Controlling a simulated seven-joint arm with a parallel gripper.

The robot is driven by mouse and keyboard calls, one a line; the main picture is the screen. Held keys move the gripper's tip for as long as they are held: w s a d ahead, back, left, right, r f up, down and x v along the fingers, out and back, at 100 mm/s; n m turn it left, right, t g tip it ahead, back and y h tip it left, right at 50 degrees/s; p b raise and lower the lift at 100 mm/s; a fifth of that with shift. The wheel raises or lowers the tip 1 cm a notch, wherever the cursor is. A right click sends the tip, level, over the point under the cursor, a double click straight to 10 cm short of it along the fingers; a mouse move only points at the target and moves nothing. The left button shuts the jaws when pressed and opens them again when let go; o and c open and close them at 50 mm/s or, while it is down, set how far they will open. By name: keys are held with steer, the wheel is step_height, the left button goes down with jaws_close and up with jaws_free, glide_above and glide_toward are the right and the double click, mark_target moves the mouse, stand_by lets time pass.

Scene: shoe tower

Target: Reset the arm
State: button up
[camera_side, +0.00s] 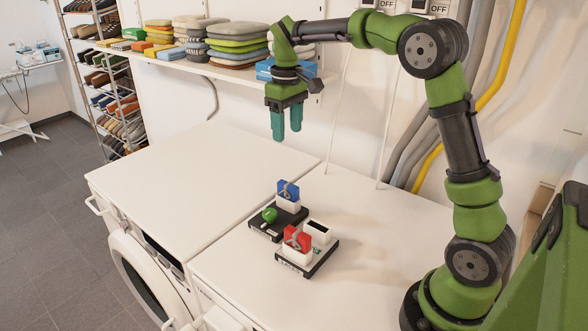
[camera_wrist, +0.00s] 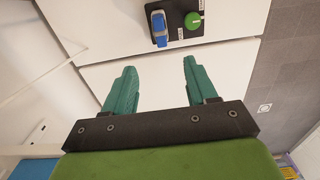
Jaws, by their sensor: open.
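My gripper (camera_side: 286,138) has two green fingers and hangs above the white machine tops in the side view, pointing down. It is open and empty, with clear space between the fingers. In the wrist view its fingertips (camera_wrist: 158,65) show apart over the white surface. My green and dark arm arches from its base at the lower right of the side view. Nothing touches the gripper.
Two black-based blocks stand on the right white top (camera_side: 360,225): one with a blue part (camera_side: 288,190) and green knob (camera_side: 269,215), one with a red part (camera_side: 298,239). Behind, a wall shelf (camera_side: 170,66) holds folded stacks. The left white top (camera_side: 200,175) is bare.

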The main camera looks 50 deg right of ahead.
steer(key=s+a+m+t+y, duration=0.1)
steer(key=s+a+m+t, duration=0.1)
steer(key=s+a, duration=0.4)
steer(key=s+a+m+t+y, duration=0.1)
steer(key=s+a+t, duration=0.4)
steer(key=s, duration=1)
steer(key=shift+s+a+r+m, duration=0.2)
steer(key=shift+a+r+m, duration=0.2)
steer(key=shift+m, duration=0.1)
